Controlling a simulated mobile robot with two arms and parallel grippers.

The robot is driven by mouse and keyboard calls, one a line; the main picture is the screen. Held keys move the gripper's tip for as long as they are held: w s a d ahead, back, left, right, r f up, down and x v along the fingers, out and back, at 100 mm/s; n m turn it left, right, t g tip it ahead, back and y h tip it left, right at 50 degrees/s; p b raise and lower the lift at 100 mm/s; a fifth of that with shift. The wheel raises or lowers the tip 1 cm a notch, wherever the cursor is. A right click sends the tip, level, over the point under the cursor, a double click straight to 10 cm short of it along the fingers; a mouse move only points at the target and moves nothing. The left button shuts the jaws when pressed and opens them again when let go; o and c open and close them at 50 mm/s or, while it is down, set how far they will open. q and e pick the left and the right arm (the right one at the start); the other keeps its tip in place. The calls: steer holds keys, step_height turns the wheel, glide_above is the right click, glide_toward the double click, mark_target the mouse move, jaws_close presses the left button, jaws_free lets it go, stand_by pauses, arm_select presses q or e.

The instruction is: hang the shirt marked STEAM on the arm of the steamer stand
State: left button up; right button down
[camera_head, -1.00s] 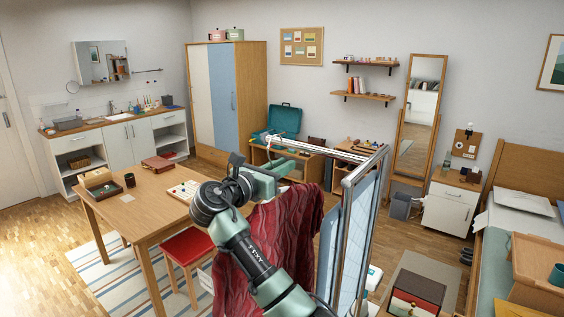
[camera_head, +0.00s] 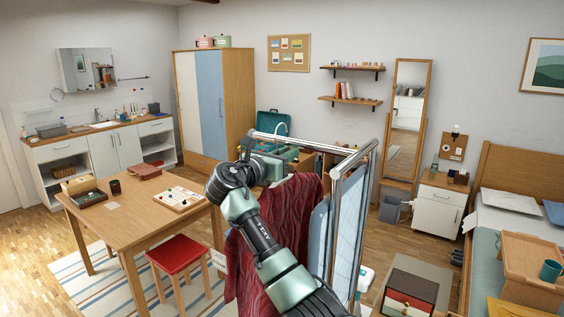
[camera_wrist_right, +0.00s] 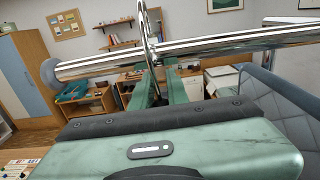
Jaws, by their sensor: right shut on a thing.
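The dark red patterned shirt (camera_head: 270,240) hangs below my right gripper (camera_head: 278,160) in the head view, partly covered by my arm. No STEAM mark is readable. The gripper is at the chrome arm (camera_head: 300,143) of the steamer stand (camera_head: 347,215). In the right wrist view, my gripper (camera_wrist_right: 152,88) is shut on the hanger hook (camera_wrist_right: 150,28), a thin curved metal loop rising between the fingers. The bar (camera_wrist_right: 215,44) crosses at the hook, its round end cap at the left. I cannot tell whether the hook rests on the bar. My left gripper is out of view.
The stand's pale blue quilted panel (camera_head: 345,235) is close right of the shirt. A wooden table (camera_head: 140,215) and red stool (camera_head: 175,254) are at the left. A drawer box (camera_head: 410,292) stands on the floor at the right. Some floor is clear at the front left.

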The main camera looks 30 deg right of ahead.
steer(key=shift+w+d+b, duration=0.2)
steer(key=shift+d+b, duration=0.1)
steer(key=shift+d, duration=0.3)
steer(key=shift+f, duration=1.2)
steer(key=c, duration=1.3)
jaws_free()
steer(key=shift+a, duration=0.1)
steer(key=shift+f, duration=0.1)
